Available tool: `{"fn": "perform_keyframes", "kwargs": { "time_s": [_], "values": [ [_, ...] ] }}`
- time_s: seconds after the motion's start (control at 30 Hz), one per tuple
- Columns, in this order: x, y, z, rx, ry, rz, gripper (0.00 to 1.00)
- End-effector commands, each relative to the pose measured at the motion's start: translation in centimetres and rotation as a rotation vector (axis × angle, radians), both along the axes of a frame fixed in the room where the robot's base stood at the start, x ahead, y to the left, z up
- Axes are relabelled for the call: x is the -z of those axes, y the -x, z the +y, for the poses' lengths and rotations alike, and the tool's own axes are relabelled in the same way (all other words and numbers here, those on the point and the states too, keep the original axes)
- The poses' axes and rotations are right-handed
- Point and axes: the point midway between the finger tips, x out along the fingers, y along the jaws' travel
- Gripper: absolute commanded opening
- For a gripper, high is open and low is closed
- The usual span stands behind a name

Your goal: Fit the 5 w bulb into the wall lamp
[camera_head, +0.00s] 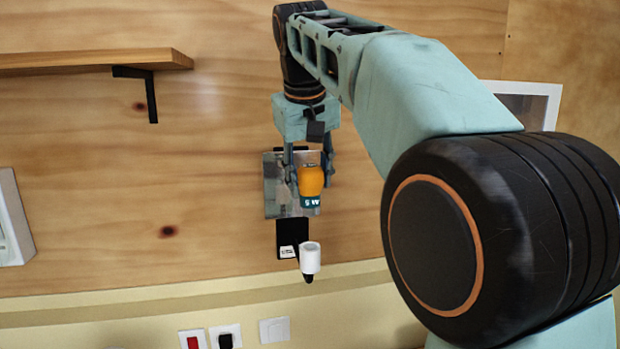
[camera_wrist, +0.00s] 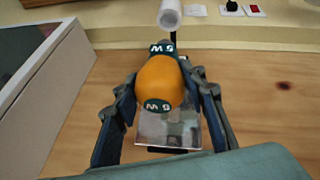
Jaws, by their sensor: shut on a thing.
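The 5 w bulb (camera_head: 311,182) is orange with a teal band marked "5 W" at its lower end. My gripper (camera_head: 309,174) is shut on it, one finger on each side. The bulb also shows between the fingers in the wrist view (camera_wrist: 158,84). The wall lamp has a black wall plate (camera_head: 291,236) with a small white label, and a white cylindrical socket (camera_head: 310,257) on a black arm. In the head view the bulb appears above the socket, with a visible gap. The socket shows at the top of the wrist view (camera_wrist: 168,14). The bulb's bottom end is hidden.
A shiny square plate (camera_head: 275,188) is on the wall behind my gripper. A wooden shelf (camera_head: 90,61) with a black bracket is at upper left. A white-framed panel (camera_head: 14,220) is at far left. Switches and sockets (camera_head: 226,337) line the lower wall.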

Motion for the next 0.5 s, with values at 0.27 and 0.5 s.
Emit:
{"fn": "perform_keyframes", "kwargs": {
  "time_s": [0.27, 0.5],
  "values": [
    [1.1, 0.1, 0.0, -0.001, -0.003, 0.003, 0.14],
    [3.4, 0.1, 0.0, -0.001, -0.003, 0.003, 0.14]
  ]
}}
